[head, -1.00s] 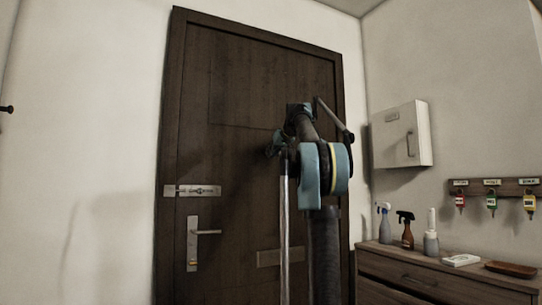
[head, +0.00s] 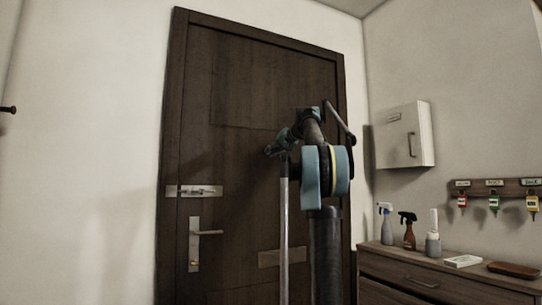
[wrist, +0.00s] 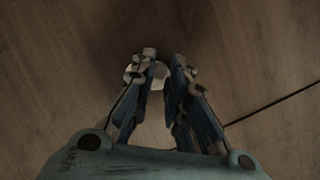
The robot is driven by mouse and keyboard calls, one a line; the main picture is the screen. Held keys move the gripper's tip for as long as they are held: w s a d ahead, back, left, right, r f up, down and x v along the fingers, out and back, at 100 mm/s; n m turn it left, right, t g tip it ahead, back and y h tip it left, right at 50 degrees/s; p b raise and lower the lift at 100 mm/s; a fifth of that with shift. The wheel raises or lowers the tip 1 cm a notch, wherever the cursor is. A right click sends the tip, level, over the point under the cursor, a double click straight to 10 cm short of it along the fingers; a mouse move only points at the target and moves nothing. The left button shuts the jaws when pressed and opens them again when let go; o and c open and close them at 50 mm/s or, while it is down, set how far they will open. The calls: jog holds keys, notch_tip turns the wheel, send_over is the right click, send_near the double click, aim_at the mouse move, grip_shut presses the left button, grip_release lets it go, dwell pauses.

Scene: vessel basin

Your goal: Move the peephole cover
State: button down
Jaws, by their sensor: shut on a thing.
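The dark wooden door (head: 240,95) stands shut in front of me. In the wrist view my gripper (wrist: 163,60) is close to the door surface, its two fingers closed in with a narrow gap. A small pale round piece, the peephole cover (wrist: 130,74), shows at and behind the fingers, partly hidden by the left one. The gripper is shut on it. In the head view my gripper (head: 276,147) is at the middle of the door, and the cover is hidden there.
A slide latch (head: 195,191) and a lever handle (head: 205,233) are on the door's left side. A mail slot plate (head: 282,257) is low on the door. At right are a white wall box (head: 402,136), a key rack (head: 495,187) and a dresser (head: 420,282) with spray bottles.

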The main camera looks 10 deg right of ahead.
jog(key=m+y, duration=0.1)
jog(key=r+m+y, duration=0.1)
jog(key=m, duration=0.1)
jog(key=shift+m, duration=0.3)
dwell(0.4)
jog(key=c, duration=1.6)
grip_release()
jog(key=shift+d, duration=0.15)
jog(key=shift+o, duration=0.3)
jog(key=v, duration=1.1)
jog(key=shift+s+d, duration=0.25)
jog(key=shift+s, duration=0.15)
jog(key=shift+f, duration=0.2)
